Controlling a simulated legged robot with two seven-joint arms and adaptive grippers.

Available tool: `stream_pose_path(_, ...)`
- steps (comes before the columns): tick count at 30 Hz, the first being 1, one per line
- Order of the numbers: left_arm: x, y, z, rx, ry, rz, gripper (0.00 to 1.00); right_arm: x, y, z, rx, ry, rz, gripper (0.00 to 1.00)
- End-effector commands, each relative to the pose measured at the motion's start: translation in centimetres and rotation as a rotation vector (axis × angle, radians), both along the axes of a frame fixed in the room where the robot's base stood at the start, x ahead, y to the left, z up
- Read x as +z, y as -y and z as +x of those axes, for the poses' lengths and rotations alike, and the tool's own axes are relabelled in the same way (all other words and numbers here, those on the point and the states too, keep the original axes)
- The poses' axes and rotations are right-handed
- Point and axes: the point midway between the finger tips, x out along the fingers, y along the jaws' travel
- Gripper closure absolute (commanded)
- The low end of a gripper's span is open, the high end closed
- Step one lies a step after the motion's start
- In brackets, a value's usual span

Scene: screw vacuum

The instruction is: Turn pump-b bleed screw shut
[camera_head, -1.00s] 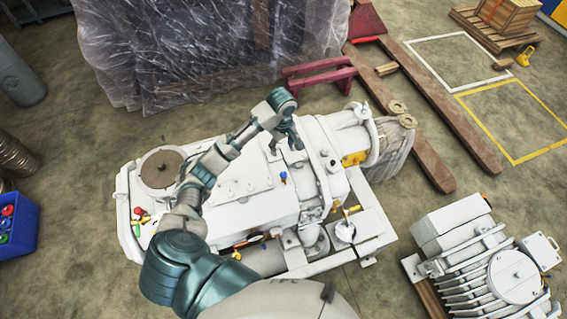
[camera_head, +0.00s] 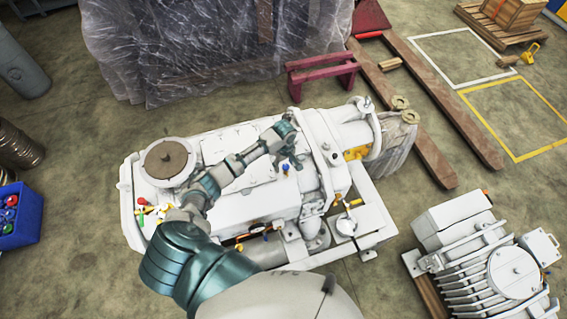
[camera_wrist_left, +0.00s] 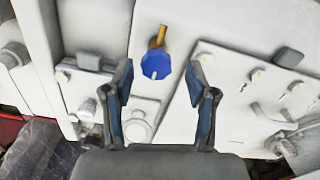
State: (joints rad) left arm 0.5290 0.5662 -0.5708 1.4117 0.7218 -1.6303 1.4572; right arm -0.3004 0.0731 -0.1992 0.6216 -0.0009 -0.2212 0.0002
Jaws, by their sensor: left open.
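A blue faceted knob (camera_wrist_left: 157,67) with a pale line across it and an orange stem behind stands on a white pump housing (camera_wrist_left: 220,105). I take it as the bleed screw; no label reads. In the head view it is a small blue spot (camera_head: 286,168) on the large pump (camera_head: 255,200). My left gripper (camera_head: 292,158) is close by it. In the left wrist view the two fingers (camera_wrist_left: 159,76) are apart, with the knob between and just beyond their tips, not touched by either. My right gripper is not in view.
A round brown-topped port (camera_head: 170,160) and colored parts are at the pump's left end. A plastic-wrapped load (camera_head: 200,50) stands behind. A second grey machine (camera_head: 480,260) is at right. A blue bin (camera_head: 22,220) is at left. Wrist view shows raised fittings (camera_wrist_left: 290,115) right of the knob.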

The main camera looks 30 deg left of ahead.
Motion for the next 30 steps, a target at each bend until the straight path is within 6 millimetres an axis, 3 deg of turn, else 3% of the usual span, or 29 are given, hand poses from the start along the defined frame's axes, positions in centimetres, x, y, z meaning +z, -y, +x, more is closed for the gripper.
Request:
stream_pose_path(5, 0.1, 0.2, 0.0, -0.002, 0.001, 0.0, 0.43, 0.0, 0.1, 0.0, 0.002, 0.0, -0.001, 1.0)
stream_pose_path(8, 0.0, 0.0, 0.0, -0.001, 0.001, -0.002, 0.63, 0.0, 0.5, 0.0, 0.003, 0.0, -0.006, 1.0)
stream_pose_path(12, 0.0, -0.2, 0.1, -0.001, 0.003, -0.005, 0.98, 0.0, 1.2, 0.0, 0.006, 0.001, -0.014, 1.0)
stream_pose_path(13, 0.0, -0.2, 0.1, -0.001, 0.003, -0.006, 1.0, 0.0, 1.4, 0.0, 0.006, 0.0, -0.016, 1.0)
stream_pose_path(19, -0.1, -0.4, 0.2, 0.0, 0.005, -0.006, 1.0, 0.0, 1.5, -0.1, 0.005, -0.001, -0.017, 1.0)
stream_pose_path(30, 0.0, -0.6, 0.2, 0.003, 0.005, 0.002, 1.0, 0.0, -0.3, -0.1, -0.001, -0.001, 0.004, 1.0)
